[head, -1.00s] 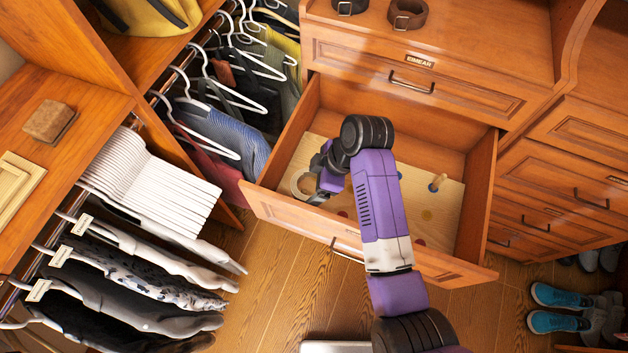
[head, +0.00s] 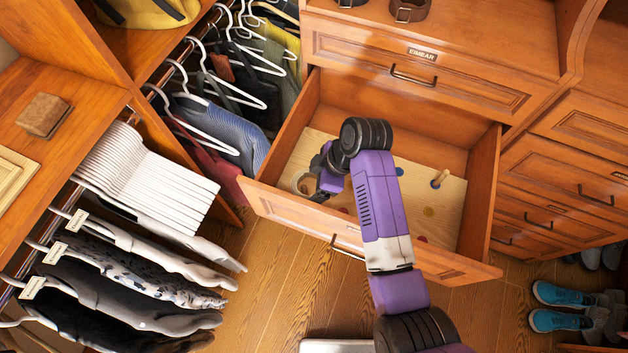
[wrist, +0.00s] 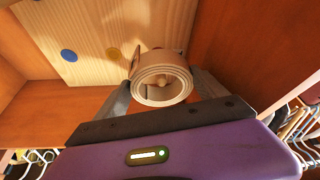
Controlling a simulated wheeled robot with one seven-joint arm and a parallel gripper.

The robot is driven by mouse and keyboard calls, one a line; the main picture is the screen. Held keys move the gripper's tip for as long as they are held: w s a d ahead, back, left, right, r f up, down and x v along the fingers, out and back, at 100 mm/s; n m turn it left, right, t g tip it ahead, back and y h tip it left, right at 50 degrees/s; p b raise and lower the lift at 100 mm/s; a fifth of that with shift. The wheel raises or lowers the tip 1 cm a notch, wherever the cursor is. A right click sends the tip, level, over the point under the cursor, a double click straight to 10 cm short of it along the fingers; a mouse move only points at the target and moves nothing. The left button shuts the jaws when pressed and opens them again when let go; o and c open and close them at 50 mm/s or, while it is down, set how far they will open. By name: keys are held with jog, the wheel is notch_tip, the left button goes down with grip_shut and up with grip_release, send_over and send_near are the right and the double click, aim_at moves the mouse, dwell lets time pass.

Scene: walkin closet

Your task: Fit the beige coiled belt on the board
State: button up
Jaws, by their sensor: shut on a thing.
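The beige coiled belt (wrist: 162,78) is between the fingers of my gripper (wrist: 163,92), which is shut on it. In the head view the belt (head: 297,182) is at the left end of the pale wooden board (head: 455,200) in the open drawer. In the wrist view, a pale peg end (wrist: 162,81) shows through the middle of the coil. I cannot tell whether the coil touches the board. My gripper (head: 318,184) partly hides the belt. The board has coloured spots, and an upright peg (head: 439,179) stands bare on its right part.
The drawer's front wall (head: 370,243) and side walls surround the board. Hanging clothes (head: 220,130) are close on the left. A dark coiled belt (head: 410,10) lies on the dresser top. Blue shoes (head: 560,307) stand at the lower right.

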jog(key=shift+f+b, duration=1.3)
jog(key=shift+f, duration=0.8)
dwell(0.6)
jog(key=shift+f, duration=0.35)
jog(key=shift+f+b, duration=0.8)
jog(key=shift+f, duration=0.05)
jog(key=o, duration=1.5)
jog(key=shift+c, duration=0.2)
jog(key=v, duration=0.7)
jog(key=shift+d+r, duration=0.15)
jog(key=shift+r, duration=0.25)
